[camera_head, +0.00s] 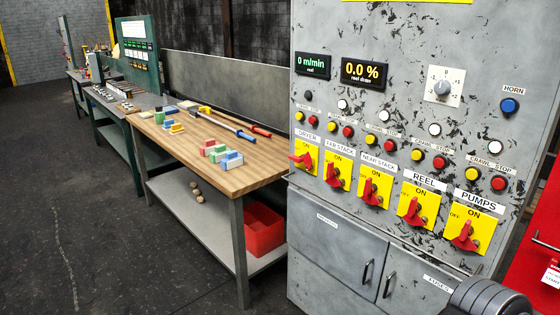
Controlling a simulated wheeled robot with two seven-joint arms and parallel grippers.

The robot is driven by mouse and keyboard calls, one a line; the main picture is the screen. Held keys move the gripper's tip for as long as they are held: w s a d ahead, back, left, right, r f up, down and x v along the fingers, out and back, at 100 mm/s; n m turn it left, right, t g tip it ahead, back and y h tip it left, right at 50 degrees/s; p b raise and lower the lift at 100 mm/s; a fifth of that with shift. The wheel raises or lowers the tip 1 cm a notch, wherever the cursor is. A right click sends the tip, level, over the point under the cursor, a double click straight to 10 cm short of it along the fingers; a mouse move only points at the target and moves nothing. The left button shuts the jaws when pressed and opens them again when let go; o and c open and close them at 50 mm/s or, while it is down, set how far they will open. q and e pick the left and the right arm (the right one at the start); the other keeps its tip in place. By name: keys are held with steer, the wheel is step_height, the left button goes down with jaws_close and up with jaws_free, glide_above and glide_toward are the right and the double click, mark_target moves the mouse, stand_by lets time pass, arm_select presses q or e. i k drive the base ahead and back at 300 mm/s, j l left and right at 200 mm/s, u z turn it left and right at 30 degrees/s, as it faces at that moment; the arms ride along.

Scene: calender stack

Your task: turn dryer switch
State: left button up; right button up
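The dryer switch (303,160) is the leftmost in a row of red rotary switches on yellow plates, on the grey control cabinet (420,125). Its label (308,136) reads DRYER. Its red handle lies roughly sideways, with the tip to the left. The handles of the far stack switch (334,175), near stack switch (371,191), reel switch (411,210) and pumps switch (464,237) stand more upright. Neither of my grippers is in view. A dark ribbed part at the bottom right corner seems to be mine. Nothing covers the dryer switch.
Yellow, red and white buttons sit above the switches. Displays (312,65) read 0 m/min and 0.0 %. A wooden-topped workbench (245,180) with blocks and tools stands left of the cabinet, a red bin (264,230) below. A red panel (535,240) is at right. Floor at left is clear.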

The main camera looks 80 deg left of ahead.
mark_target(307, 160)
steer(key=u, duration=2.5)
steer(key=i+j+z, duration=0.4)
steer(key=i+j, duration=0.2)
steer(key=i, duration=0.25)
steer(key=i+j+z, duration=0.35)
steer(key=i+j, duration=0.4)
steer(key=j, duration=0.05)
